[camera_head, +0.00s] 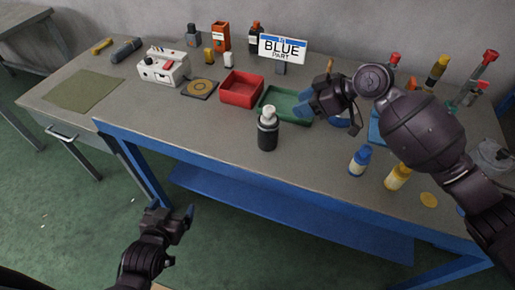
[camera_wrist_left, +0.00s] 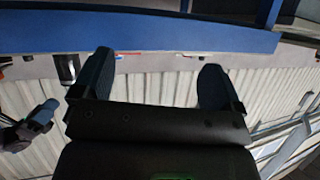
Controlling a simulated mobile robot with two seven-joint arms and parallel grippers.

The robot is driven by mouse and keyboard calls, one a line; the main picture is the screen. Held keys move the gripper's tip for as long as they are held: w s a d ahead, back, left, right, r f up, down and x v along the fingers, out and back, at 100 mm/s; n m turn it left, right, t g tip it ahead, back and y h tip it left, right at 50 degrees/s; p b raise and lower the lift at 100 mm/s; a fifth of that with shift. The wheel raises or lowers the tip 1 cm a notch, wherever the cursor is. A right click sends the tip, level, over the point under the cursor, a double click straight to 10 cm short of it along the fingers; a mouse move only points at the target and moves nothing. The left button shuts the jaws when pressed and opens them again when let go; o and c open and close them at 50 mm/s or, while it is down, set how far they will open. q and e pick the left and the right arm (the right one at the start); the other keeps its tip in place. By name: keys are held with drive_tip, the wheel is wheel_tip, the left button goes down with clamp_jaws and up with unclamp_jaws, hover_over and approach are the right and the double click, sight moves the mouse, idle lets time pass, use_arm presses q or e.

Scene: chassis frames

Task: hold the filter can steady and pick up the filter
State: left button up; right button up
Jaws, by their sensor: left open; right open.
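A dark filter can (camera_head: 267,137) stands upright near the front edge of the table. A white filter (camera_head: 268,113) sits at its top; how deep it sits is hidden. A dark can shape (camera_wrist_left: 68,68) also shows at the left of the left wrist view, which looks upside down. My left gripper (camera_head: 172,211) is open and empty, below and in front of the table edge, well left of the can. Its two fingers stand apart in the left wrist view (camera_wrist_left: 153,78). My right gripper (camera_head: 318,92) is open above the table, up and right of the can, apart from it.
A red bin (camera_head: 241,101) and a green tray (camera_head: 297,118) lie behind the can. A blue-capped bottle (camera_head: 359,161) and a yellow bottle (camera_head: 397,177) stand to the right.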

use_arm(q)
drive_tip(key=w+d+r+m+t, duration=0.5)
drive_tip(key=w+d+r+m, duration=0.5)
drive_tip(key=m, duration=0.4)
drive_tip(key=m+h, duration=0.6)
drive_tip(key=m, duration=1.6)
approach(264, 137)
drive_tip(key=w+r, duration=0.1)
drive_tip(key=w, duration=0.1)
drive_tip(key=m, duration=0.1)
drive_tip(key=m+g, duration=0.1)
drive_tip(key=shift+w+d+m, duration=0.1)
drive_tip(key=shift+d+m, duration=0.15)
drive_tip(key=shift+m, duration=0.15)
drive_tip(key=shift+x, duration=5.3)
drive_tip(key=shift+d, duration=0.1)
drive_tip(key=shift+c, duration=0.3)
drive_tip(key=c, duration=1.1)
